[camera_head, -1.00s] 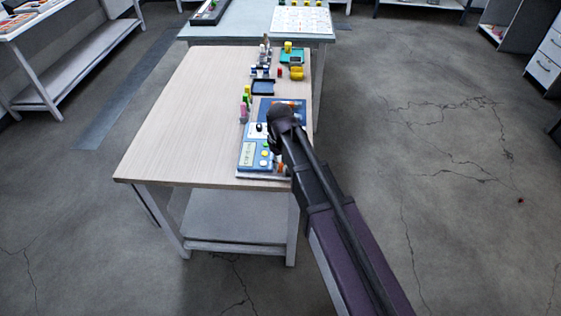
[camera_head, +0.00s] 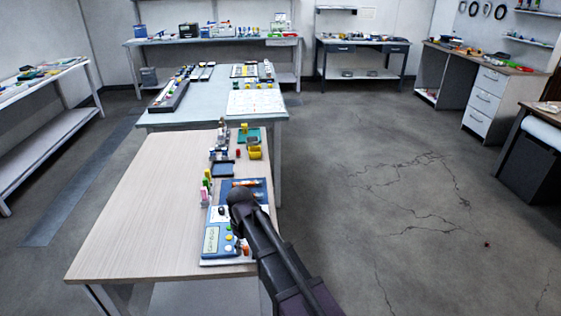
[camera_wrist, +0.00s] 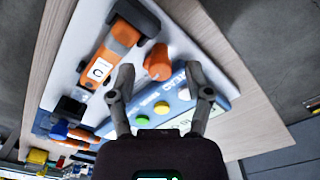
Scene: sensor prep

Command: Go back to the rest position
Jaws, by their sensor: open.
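My gripper (camera_wrist: 160,84) is open in the wrist view, with its two fingers spread and nothing held between them. It is over a blue panel (camera_wrist: 216,72) with white, green and yellow buttons. A small orange cone-like piece (camera_wrist: 158,62) is just beyond the fingertips. An orange and black device (camera_wrist: 118,45) marked C lies to the left on a white board. In the head view my arm reaches over the right edge of the wooden table (camera_head: 140,210), beside the blue panel (camera_head: 211,240). The gripper's fingers are hidden there by the arm.
A blue tray (camera_head: 258,185), a yellow piece (camera_head: 255,153) and several small parts stand farther along the table's right side. The table's left part is bare. A second table (camera_head: 180,121) stands behind. A drawer cabinet (camera_head: 492,98) is at right. Open cracked floor lies between.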

